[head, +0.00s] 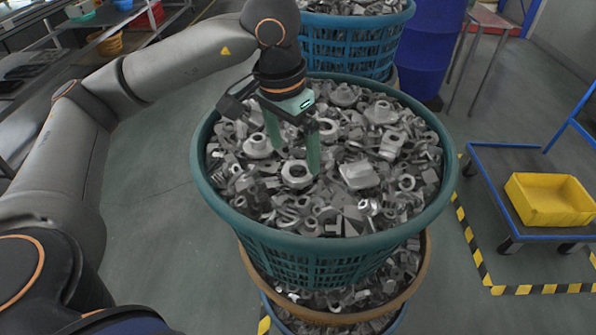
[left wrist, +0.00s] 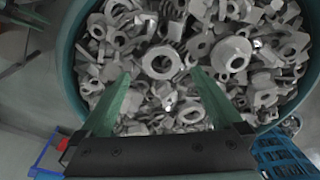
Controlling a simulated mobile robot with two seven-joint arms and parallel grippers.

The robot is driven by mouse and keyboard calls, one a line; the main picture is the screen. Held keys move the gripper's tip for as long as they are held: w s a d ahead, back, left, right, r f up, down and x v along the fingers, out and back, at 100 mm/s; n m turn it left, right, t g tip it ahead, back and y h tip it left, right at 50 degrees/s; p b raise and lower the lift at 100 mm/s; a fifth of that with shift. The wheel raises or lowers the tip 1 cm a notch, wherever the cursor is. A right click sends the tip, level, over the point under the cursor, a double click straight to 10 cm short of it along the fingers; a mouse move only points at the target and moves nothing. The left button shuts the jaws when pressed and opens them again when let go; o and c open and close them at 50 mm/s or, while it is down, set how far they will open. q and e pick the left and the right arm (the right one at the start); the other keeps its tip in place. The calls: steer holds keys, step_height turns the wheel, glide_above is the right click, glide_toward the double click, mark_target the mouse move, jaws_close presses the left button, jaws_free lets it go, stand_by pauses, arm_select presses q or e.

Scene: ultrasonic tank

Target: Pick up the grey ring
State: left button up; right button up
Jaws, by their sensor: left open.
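A flat grey ring (head: 297,184) with a wide hole lies on top of the heap of metal parts in the teal basket (head: 330,250). In the left wrist view, a grey ring (left wrist: 149,67) lies ahead of and between the fingertips. My left gripper (head: 295,161) points down over the heap with its two green fingers apart. It also shows in the left wrist view (left wrist: 163,74), with nothing held between the fingers. I cannot tell the exact gap between fingertips and ring. My right gripper is in neither view.
Many similar grey rings, nuts and brackets crowd the ring, including a flanged ring (head: 257,146) close by. The basket rim surrounds the heap. A blue basket (head: 350,45) stands behind. A yellow bin (head: 550,200) on a blue cart is at right.

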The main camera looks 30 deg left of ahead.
mark_target(298, 177)
arm_select(q)
steer(key=f, duration=0.2)
steer(key=w+f, duration=0.1)
steer(key=f, duration=0.1)
steer(key=shift+f+p, duration=0.35)
steer(key=shift+f, duration=0.05)
steer(key=c, duration=1.3)
